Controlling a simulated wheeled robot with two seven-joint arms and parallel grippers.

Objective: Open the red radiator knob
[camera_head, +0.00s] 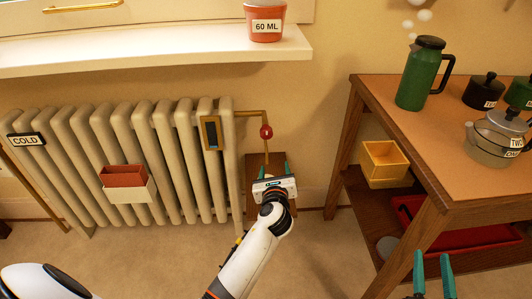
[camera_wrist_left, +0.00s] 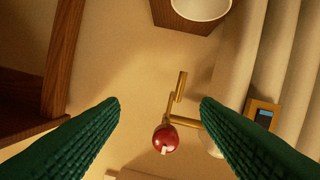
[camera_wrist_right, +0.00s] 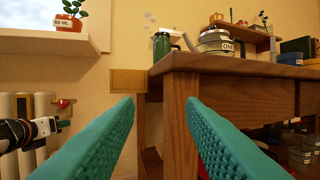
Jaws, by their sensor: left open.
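The red radiator knob (camera_head: 266,132) sits on a brass pipe at the right end of the cream radiator (camera_head: 145,165). My left gripper (camera_head: 274,170) is open and empty, just below the knob in the head view. In the left wrist view the knob (camera_wrist_left: 166,138) shows between the two spread fingers (camera_wrist_left: 159,102), apart from both, with a small pale mark on it. The knob also shows at the left of the right wrist view (camera_wrist_right: 63,103). My right gripper (camera_head: 433,262) is open and empty, in front of the wooden table; its fingers (camera_wrist_right: 160,102) are spread in its wrist view.
A brass-framed gauge (camera_head: 211,133) hangs on the radiator close to the knob. A wooden table (camera_head: 400,120) with a green jug (camera_head: 419,75) and a kettle (camera_head: 497,135) stands at right. A yellow bin (camera_head: 384,163) is on its lower shelf. A white sill (camera_head: 150,50) juts out above.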

